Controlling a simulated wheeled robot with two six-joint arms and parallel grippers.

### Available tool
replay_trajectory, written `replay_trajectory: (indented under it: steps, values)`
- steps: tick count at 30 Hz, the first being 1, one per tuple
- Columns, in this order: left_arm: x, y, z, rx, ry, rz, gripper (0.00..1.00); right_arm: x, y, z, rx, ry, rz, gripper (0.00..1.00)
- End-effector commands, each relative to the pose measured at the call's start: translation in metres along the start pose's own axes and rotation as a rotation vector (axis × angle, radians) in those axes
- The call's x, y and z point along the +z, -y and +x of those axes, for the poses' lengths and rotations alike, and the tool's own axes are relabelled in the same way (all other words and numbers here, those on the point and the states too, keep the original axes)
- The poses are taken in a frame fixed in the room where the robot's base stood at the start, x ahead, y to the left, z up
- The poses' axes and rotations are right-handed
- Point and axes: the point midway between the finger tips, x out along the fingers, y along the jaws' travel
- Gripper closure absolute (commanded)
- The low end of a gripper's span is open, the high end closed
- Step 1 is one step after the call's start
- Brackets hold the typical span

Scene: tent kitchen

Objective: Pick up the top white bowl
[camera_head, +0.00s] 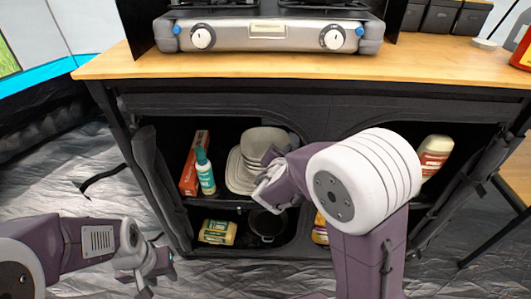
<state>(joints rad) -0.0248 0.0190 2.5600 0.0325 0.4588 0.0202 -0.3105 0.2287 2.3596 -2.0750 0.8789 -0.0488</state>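The top white bowl (265,138) sits on a stack of pale squarish dishes (238,172) on the upper shelf of the open left cupboard compartment. My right gripper (264,184) reaches into the compartment, just in front of and below the bowls, and overlaps the stack in the picture. I cannot tell whether it touches the stack or whether its fingers are open. My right arm hides the right side of the compartment. My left gripper (152,268) is low at the left, outside the cupboard and away from the bowls; its finger state is unclear.
A teal-labelled bottle (205,172) and a red box (190,165) stand left of the dishes. A yellow package (218,232) and a dark pot (267,225) are on the lower shelf. A wooden counter (120,62) with a stove (270,35) lies above.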

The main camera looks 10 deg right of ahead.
Motion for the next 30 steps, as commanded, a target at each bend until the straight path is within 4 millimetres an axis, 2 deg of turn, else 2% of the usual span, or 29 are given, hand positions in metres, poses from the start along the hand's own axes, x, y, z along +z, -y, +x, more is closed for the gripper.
replay_trajectory:
  steps: [10, 14, 26, 27, 30]
  values:
    - [0.000, 0.000, -0.001, 0.000, 0.000, 0.000, 0.64, 0.001, -0.001, -0.001, 0.000, 0.000, 0.000, 1.00]
    - [-0.001, 0.000, -0.012, 0.000, 0.000, 0.000, 0.64, 0.007, -0.007, -0.004, 0.001, 0.000, 0.000, 1.00]
    - [-0.006, -0.001, -0.063, 0.000, 0.000, 0.000, 0.64, 0.065, -0.038, -0.029, 0.002, 0.001, 0.001, 1.00]
    - [-0.006, -0.001, -0.061, 0.000, 0.000, 0.000, 0.64, 0.054, -0.044, -0.029, 0.003, -0.003, -0.002, 1.00]
    - [-0.007, -0.001, -0.069, 0.000, 0.000, 0.000, 0.64, 0.043, -0.060, -0.035, 0.003, -0.004, -0.004, 1.00]
